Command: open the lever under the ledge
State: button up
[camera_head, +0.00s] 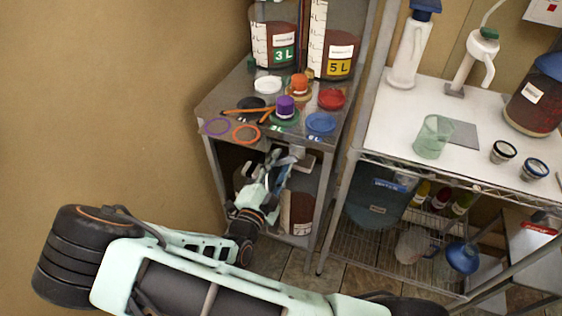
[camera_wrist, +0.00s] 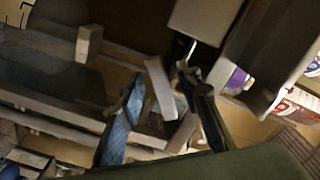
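The ledge (camera_head: 215,128) is the front edge of a grey metal table on the left in the head view. My gripper (camera_head: 284,160) is just under it, fingers apart. In the wrist view a blue-faced finger and a dark finger stand on either side of a flat pale grey bar, which looks like the lever (camera_wrist: 160,88). The bar is tilted and lies between the fingertips. I cannot tell whether either finger touches it. In the head view the lever is mostly hidden by my gripper and the ledge.
A large container (camera_head: 298,212) stands beneath. A wire-shelved rack (camera_head: 385,158) is to the right; a bare wall (camera_head: 110,110) is to the left.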

jog(key=shift+w+d, duration=0.2)
jog(key=shift+w, duration=0.3)
grip_shut()
